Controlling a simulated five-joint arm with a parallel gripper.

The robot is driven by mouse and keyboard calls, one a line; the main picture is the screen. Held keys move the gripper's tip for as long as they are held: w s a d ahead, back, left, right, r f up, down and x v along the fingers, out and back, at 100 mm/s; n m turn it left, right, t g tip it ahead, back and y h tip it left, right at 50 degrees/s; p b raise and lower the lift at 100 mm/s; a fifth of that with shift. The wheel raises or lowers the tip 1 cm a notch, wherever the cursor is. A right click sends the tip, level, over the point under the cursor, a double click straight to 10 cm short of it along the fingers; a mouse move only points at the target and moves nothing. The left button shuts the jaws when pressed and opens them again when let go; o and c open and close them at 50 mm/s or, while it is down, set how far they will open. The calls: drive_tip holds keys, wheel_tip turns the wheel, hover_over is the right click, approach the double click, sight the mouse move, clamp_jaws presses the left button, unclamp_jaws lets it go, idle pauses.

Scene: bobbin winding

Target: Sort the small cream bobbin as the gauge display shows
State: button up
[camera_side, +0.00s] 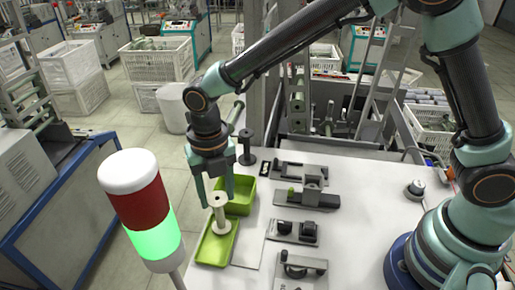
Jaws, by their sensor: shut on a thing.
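The cream bobbin (221,227) stands upright between the fingers of my gripper (216,198), which is shut on its upper part. Its lower flange is over or in the near green tray (214,252); I cannot tell whether it touches the tray floor. A second green tray (240,207) sits just behind, partly hidden by my gripper. A signal tower (142,205) at the front left has a bright green section below a dark red one.
Grey fixtures (296,231) stand in a row right of the trays, one with a small green part. A dark grey spool (246,148) stands behind the trays. A round dark knob (415,190) sits at the right. The white table (360,220) between is clear.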

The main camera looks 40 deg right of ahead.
drive_tip(key=shift+f, duration=0.15)
drive_tip(key=o, duration=1.1)
drive_tip(key=shift+o, duration=0.2)
drive_tip(key=shift+r, duration=3.5)
